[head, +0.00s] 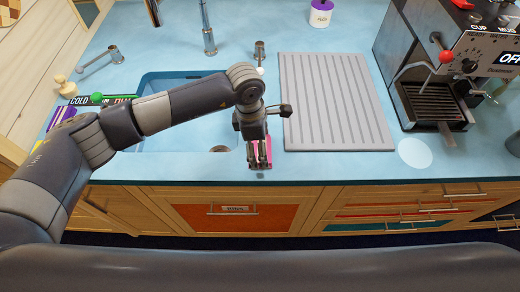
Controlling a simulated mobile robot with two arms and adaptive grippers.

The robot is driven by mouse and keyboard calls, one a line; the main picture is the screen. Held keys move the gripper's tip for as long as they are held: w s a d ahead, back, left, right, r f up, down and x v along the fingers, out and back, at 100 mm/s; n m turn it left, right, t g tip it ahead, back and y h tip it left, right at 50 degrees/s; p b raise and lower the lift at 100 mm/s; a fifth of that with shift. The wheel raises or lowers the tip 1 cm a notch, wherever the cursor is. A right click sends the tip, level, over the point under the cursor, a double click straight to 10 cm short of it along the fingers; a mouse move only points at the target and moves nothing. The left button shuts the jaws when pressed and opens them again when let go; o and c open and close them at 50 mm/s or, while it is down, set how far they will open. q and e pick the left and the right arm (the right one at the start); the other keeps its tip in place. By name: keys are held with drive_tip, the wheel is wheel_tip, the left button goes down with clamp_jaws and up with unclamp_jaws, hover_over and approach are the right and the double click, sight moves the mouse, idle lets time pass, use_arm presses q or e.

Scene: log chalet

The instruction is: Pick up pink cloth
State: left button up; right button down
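The pink cloth (269,148) lies at the front edge of the blue counter, between the sink and the grey drainboard. Only thin strips of it show, around and behind the gripper fingers. My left gripper (259,164) points down right over the cloth, with its fingers at the cloth in this view. The fingers hide most of the cloth, and I cannot tell whether they are closed on it or just above it. My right gripper is not in view.
A blue sink (180,135) lies to the left under my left arm. A ribbed grey drainboard (333,100) is just right of the gripper. A coffee machine (435,70) stands at the right. Taps (208,35) rise behind the sink. Wooden drawers (400,215) are below the counter edge.

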use_arm(q)
drive_tip(key=shift+r+b, duration=0.3)
drive_tip(key=shift+b, duration=0.05)
drive_tip(key=r+b, duration=0.1)
drive_tip(key=s+r+b, duration=0.1)
drive_tip(key=shift+d+r, duration=0.15)
drive_tip(key=shift+r, duration=0.15)
drive_tip(key=s+d+r+b, duration=0.1)
drive_tip(key=s+d+b, duration=0.2)
drive_tip(key=s, duration=1.1)
drive_tip(key=shift+s+r+b, duration=0.35)
drive_tip(key=shift+r+b, duration=0.05)
drive_tip(key=shift+b, duration=0.65)
drive_tip(key=shift+o, duration=0.8)
drive_tip(key=c, duration=0.4)
drive_tip(key=shift+w+d+r, duration=0.1)
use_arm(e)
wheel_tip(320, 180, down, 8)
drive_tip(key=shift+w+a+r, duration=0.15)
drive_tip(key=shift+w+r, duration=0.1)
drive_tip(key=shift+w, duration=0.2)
